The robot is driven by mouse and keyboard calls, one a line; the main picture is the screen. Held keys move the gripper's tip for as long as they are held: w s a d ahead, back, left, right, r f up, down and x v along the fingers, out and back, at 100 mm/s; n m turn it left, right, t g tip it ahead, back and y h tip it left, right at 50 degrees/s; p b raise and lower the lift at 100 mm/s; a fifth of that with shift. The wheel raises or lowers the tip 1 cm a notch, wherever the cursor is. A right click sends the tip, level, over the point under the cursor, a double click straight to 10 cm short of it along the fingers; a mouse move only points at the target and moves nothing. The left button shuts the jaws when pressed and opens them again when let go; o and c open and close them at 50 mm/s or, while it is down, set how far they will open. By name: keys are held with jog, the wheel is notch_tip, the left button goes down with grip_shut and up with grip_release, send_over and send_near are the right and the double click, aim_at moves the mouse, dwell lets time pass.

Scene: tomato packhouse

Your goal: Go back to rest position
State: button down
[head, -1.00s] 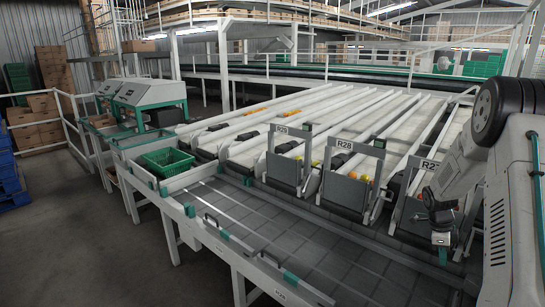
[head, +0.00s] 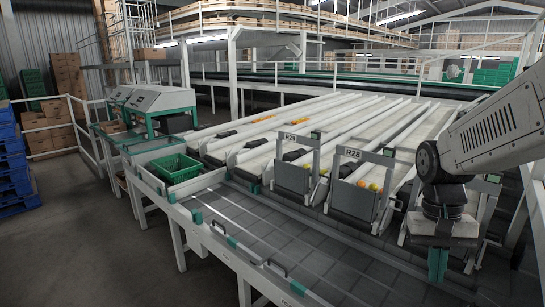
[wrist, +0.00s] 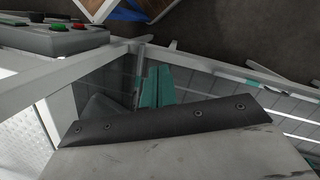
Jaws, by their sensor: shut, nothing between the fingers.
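My gripper (head: 437,264) hangs below my arm at the right of the head view, pointing down over the right end of the grey belt (head: 262,222). Its teal fingers also show in the wrist view (wrist: 156,86), close together and empty. Nothing is held. A dark bracket on a pale part fills the lower wrist view and hides what lies behind it.
A green crate (head: 174,168) sits at the belt's left end. Lane gates marked R29 (head: 292,178) and R28 (head: 352,198) stand behind the belt. Oranges and yellow fruit lie in the lanes. Blue pallets (head: 12,175) stand far left. The left floor is clear.

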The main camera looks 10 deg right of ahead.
jog(key=s+a+r+n+t, duration=0.4)
jog(key=s+a+r+n, duration=0.1)
jog(key=s+a, duration=0.5)
jog(key=shift+s+r, duration=0.2)
jog(key=shift+r, duration=0.5)
jog(key=shift+a, duration=0.15)
